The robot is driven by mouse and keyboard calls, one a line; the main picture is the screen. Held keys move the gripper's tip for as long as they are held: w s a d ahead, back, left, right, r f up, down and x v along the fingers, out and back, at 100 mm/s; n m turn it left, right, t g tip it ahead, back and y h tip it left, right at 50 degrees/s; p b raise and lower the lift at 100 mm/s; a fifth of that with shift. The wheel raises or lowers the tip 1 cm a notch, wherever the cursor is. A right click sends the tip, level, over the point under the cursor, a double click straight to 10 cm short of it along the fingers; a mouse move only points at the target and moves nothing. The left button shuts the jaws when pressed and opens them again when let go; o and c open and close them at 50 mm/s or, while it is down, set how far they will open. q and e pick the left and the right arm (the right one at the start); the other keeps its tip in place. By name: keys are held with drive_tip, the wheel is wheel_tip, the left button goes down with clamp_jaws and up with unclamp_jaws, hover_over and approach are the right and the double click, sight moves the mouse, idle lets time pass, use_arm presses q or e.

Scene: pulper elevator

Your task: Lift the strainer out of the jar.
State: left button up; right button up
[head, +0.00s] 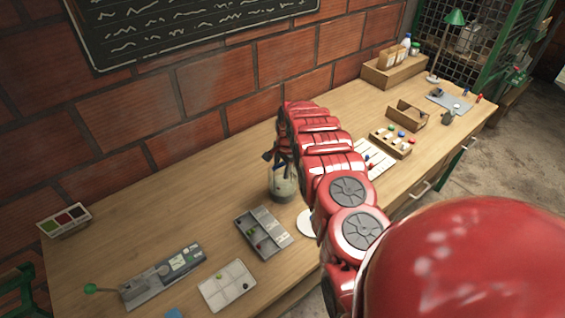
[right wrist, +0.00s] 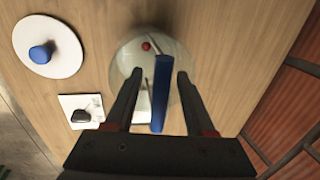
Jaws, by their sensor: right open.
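The glass jar (head: 283,187) stands on the wooden table, below my right gripper (head: 275,157). In the right wrist view I look down on the jar's round, clear outline (right wrist: 127,62), with a small red ball inside it. The strainer shows as a blue handle (right wrist: 160,105) with thin metal parts near it; its lower end is not clear through the glass. My right gripper (right wrist: 159,74) is open, with one finger on each side of the blue handle; I cannot tell if either touches it. My left gripper is not in view.
A white disc (right wrist: 62,62) with a blue knob and a white square with a dark object (right wrist: 72,117) lie beside the jar. A grey compartment tray (head: 250,240) and a pale tray (head: 227,286) stand nearer. A brick wall (head: 190,140) rises behind the table.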

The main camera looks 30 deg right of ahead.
drive_tip(key=shift+w+f, duration=0.15)
drive_tip(key=shift+f, duration=0.2)
clamp_jaws()
idle(0.4)
